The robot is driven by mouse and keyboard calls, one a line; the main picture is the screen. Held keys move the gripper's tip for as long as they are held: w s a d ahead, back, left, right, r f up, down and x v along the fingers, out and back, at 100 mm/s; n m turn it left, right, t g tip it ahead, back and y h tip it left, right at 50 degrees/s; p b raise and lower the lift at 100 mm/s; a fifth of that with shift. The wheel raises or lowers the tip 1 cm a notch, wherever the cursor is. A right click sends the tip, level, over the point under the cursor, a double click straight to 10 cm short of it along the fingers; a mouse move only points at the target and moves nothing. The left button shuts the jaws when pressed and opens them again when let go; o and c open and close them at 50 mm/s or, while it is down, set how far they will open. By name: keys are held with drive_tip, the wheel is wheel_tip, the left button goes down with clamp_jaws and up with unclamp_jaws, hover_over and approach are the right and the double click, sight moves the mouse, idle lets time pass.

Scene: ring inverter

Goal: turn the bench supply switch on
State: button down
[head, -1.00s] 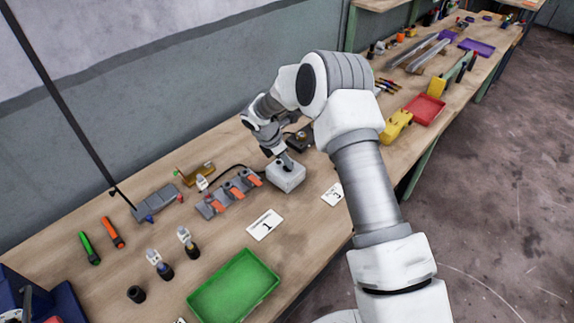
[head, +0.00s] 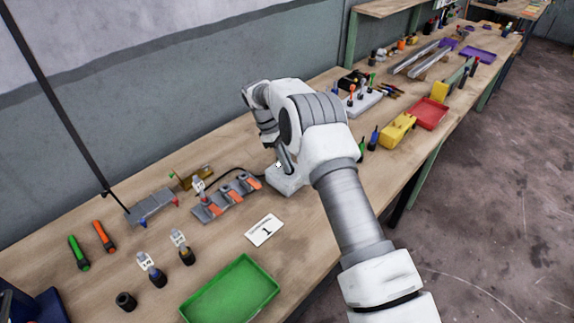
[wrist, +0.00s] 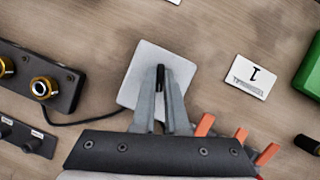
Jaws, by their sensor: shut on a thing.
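The bench supply is a pale grey box with a flat top, on the bench near the centre of the head view (head: 281,186). It also shows in the wrist view (wrist: 138,82). Its switch, a small dark lever (wrist: 160,77), stands on the box top. My gripper (wrist: 160,73) is shut on this lever, with one finger on each side. In the head view my gripper (head: 287,165) reaches down to the box top, and my arm hides part of the box. The lever's on or off position cannot be told.
A row of grey clamps with orange levers (head: 228,196) stands close left of the box. A black panel with brass knobs (wrist: 40,85) and a cable lie near it. The card marked 1 (head: 264,230) and green tray (head: 230,290) are in front. A tool rack (head: 358,103) stands behind my arm.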

drive_tip(key=shift+m+g+y, duration=0.5)
drive_tip(key=shift+m, duration=1.3)
drive_tip(key=c, duration=0.9)
unclamp_jaws()
drive_tip(key=shift+c, duration=0.2)
drive_tip(key=shift+w, duration=0.1)
wheel_tip(320, 180, up, 4)
drive_tip(key=shift+r+b, duration=0.2)
drive_tip(key=shift+b, duration=0.3)
drive_tip(key=s+d+r, duration=0.2)
drive_tip(key=d+r, duration=0.1)
drive_tip(key=d, duration=0.2)
drive_tip(key=s+d+r+b, duration=0.1)
drive_tip(key=s+d+r, duration=0.1)
drive_tip(key=d, duration=0.4)
drive_tip(key=shift+r, duration=0.8)
